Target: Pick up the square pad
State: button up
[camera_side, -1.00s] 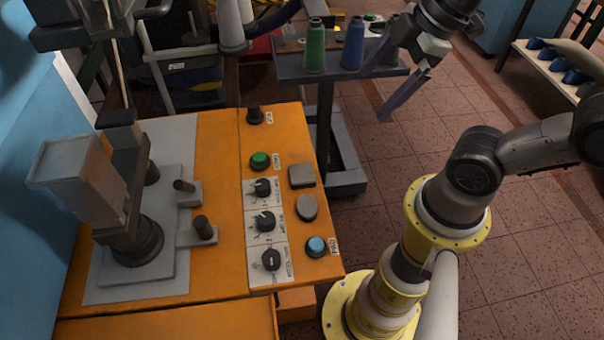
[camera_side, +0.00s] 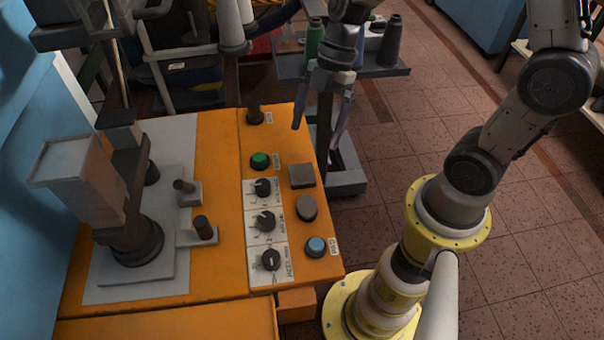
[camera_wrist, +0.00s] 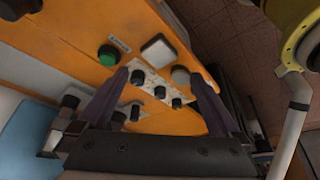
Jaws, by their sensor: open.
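The square pad (camera_side: 302,175) is a grey, round-cornered block lying on the orange panel, near its right edge. It also shows in the wrist view (camera_wrist: 158,48), near the top, beyond and between the two fingers. My gripper (camera_side: 317,138) is open and empty, with its fingers pointing down. In the side view it appears above the pad, toward the panel's far right corner. In the wrist view my gripper (camera_wrist: 162,90) has one dark purple finger on each side, apart from the pad. Nothing hides the pad.
A grey oval pad (camera_side: 306,208) lies close to the square pad. A green button (camera_side: 260,160), black knobs (camera_side: 264,221) and a blue button (camera_side: 316,246) are on the orange panel (camera_side: 215,265). Thread spools (camera_side: 392,40) stand on a grey shelf (camera_side: 385,71) behind.

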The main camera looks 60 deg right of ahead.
aim_at(302, 172)
jog(key=x, duration=0.9)
jog(key=shift+w+a+f, duration=0.1)
jog(key=shift+a+f, duration=0.15)
jog(key=shift+c, duration=0.3)
jog(key=c, duration=1.1)
jog(key=shift+o, duration=0.2)
jog(key=shift+r, duration=0.15)
